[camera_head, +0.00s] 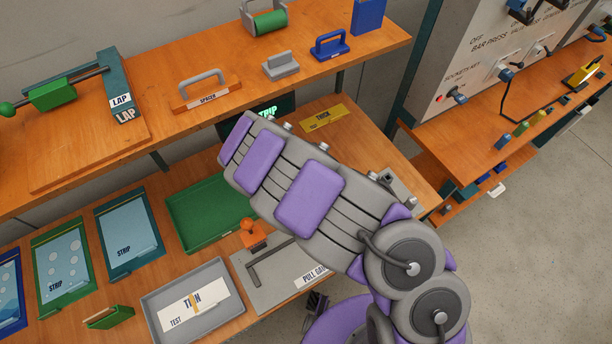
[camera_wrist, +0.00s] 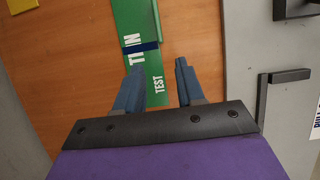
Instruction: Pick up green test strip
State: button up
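The green test strip (camera_wrist: 155,75) shows in the wrist view, lying on the orange wooden surface. It has white lettering "THIN" and "TEST" and a dark blue band across it. My gripper (camera_wrist: 159,76) is open, its two blue-grey fingers apart on either side of the strip's lower part as seen from the wrist. Nothing is held between them. I cannot tell how far the fingertips are above the surface. In the head view my arm covers the middle of the bench, and I cannot make out my fingertips or this strip there.
A grey tray (camera_head: 150,303) holds a white "THIN TEST" strip (camera_head: 187,302). The pull gauge plate (camera_head: 249,287) lies beside it, with a raised bar. A green tray (camera_head: 181,218) is behind. A yellow "THICK" plate (camera_head: 323,117) lies right. The upper shelf (camera_head: 160,82) stands close above.

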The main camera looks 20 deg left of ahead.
jog(key=shift+w+d+r, duration=0.1)
jog(key=shift+w+d, duration=0.5)
jog(key=shift+d, duration=0.3)
jog(key=shift+w+d, duration=0.35)
jog(key=shift+w, duration=0.1)
jog(key=x, duration=0.1)
jog(key=b+x, duration=0.1)
jog(key=x, duration=0.2)
jog(key=shift+w+a+b, duration=0.1)
jog(key=shift+a+b, duration=0.25)
jog(key=shift+b, duration=0.05)
jog(key=shift+w+d+f, duration=0.15)
jog(key=shift+d+f, duration=0.05)
jog(key=shift+f, duration=0.4)
jog(key=shift+d+r, duration=0.1)
jog(key=shift+d, duration=0.2)
jog(key=shift+a, duration=0.2)
jog(key=c, duration=0.6)
grip_shut()
jog(key=shift+d, duration=0.1)
